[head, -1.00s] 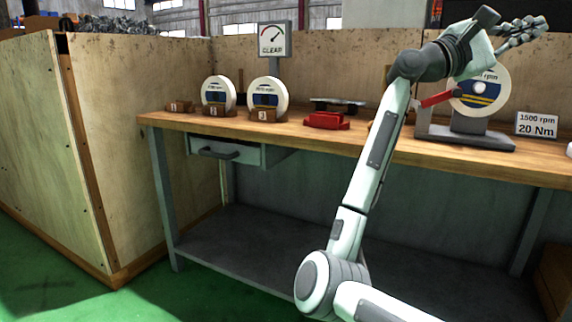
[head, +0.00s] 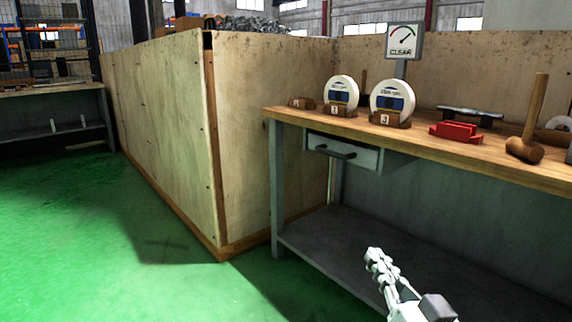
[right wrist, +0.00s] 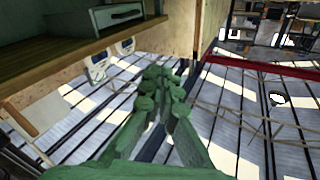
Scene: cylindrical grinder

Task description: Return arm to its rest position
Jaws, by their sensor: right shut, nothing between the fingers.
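My right gripper (head: 380,268) is low in the head view, in front of the workbench and below its top. It is shut and empty, with its fingers close together. In the right wrist view the shut fingers (right wrist: 160,88) show in the middle, touching nothing. Only the hand end of my right arm shows in the head view, at the bottom edge. My left gripper is not in view.
The workbench (head: 470,155) with a drawer (head: 342,152) stands right. It holds white wheels (head: 391,100), a red block (head: 456,132) and a mallet (head: 528,135). A gauge sign (head: 403,42) reads CLEAR. A wooden partition (head: 165,110) stands left. Green floor (head: 90,230) is open.

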